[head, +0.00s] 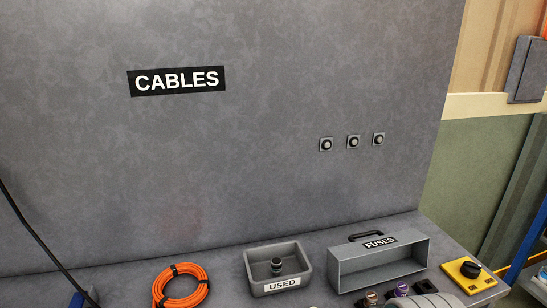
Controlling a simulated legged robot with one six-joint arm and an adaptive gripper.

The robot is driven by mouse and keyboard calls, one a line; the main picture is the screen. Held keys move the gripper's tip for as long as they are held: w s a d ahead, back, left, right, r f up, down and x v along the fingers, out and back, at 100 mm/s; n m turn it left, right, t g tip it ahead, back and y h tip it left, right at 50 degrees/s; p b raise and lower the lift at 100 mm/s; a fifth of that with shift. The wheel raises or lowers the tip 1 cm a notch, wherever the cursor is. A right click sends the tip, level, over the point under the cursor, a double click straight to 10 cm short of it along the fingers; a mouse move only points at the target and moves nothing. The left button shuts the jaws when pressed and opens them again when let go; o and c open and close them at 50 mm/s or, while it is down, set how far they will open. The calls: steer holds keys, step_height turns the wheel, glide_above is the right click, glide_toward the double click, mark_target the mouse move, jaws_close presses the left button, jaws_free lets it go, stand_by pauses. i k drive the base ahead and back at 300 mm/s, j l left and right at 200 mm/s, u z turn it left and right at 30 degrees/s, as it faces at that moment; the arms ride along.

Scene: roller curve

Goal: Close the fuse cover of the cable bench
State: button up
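The grey fuse box (345,275) stands on the cable bench at the lower right. Its cover (402,236), with a black handle and a FUSES label, is at the top. The side facing me is open and shows the inside. I cannot tell exactly how the cover is hinged. Dark-topped fuse-like pieces (370,298) stand in front of the box, cut by the bottom edge. A rounded grey shape at the bottom edge may be part of my arm. My gripper's fingers do not show.
A grey tray (256,263) labelled USED holds one dark round piece. An orange cable coil (181,286) lies left of it. A yellow switch box (470,282) with a black knob stands right of the fuse box. The grey wall panel (250,160) rises behind.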

mark_target(353, 255)
steer(key=k, duration=0.4)
steer(key=u, duration=1.65)
steer(key=k+l, duration=0.1)
steer(key=l, duration=0.35)
steer(key=k+l+z, duration=0.1)
steer(key=l, duration=0.35)
steer(key=k+l, duration=0.15)
steer(key=l, duration=0.25)
steer(key=k+l, duration=0.1)
steer(key=l, duration=0.35)
steer(key=k+l+z, duration=0.1)
steer(key=l, duration=0.35)
